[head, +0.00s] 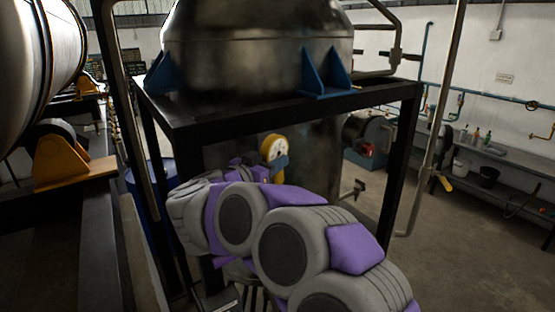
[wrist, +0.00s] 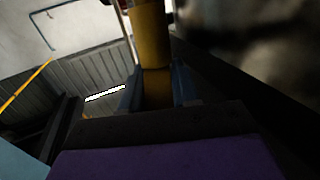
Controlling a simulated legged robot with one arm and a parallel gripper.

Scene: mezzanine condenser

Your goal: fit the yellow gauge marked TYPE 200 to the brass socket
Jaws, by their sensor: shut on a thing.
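A yellow gauge (head: 272,145) with a round white face is upright in front of the metal vessel in the head view. Its marking is too small to read. My gripper (head: 280,164) is shut on it from below, with a blue finger against its lower side. In the wrist view, the yellow body of the gauge (wrist: 148,38) rises between the two blue fingers of my gripper (wrist: 157,88). The brass socket cannot be picked out in either view. My arm covers much of the area below the gauge.
The vessel (head: 255,45) stands on a black frame (head: 280,108) with posts around the gauge. A small tap (head: 353,190) juts out at the right. A pale tank (head: 30,55) is at the left. Open floor lies right, before a bench (head: 510,158).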

